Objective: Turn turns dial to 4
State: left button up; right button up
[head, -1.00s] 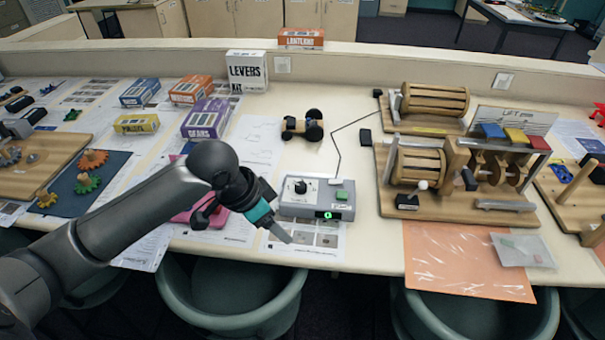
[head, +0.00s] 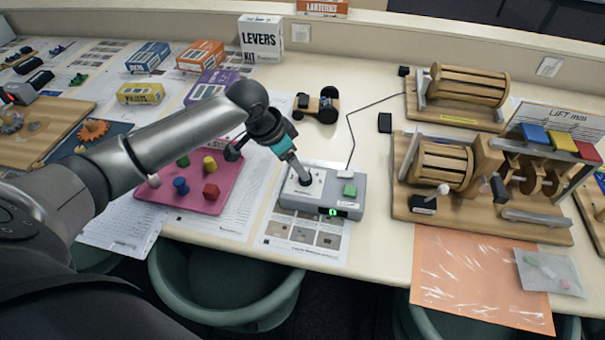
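The grey control box (head: 352,207) stands on the bench, with a white dial plate (head: 290,188) on its top left. My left gripper (head: 304,181) reaches down from the upper left, with its fingertips at the dial knob on that plate. The fingers largely hide the knob and its pointer, and I cannot tell whether they grip it. A green button (head: 350,190) is on the box's top right. A small display (head: 333,212) on the front glows green; its digit looks like 0. My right gripper is not in view.
A small wheeled cart (head: 317,105) stands behind the box. A pink tray (head: 225,190) with coloured pieces lies to the left.

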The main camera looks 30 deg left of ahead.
pick_arm(q)
jog(key=x, duration=0.5)
jog(key=shift+w+d+f+b, duration=0.15)
jog(key=shift+f+b, duration=0.2)
grip_shut()
dwell(0.3)
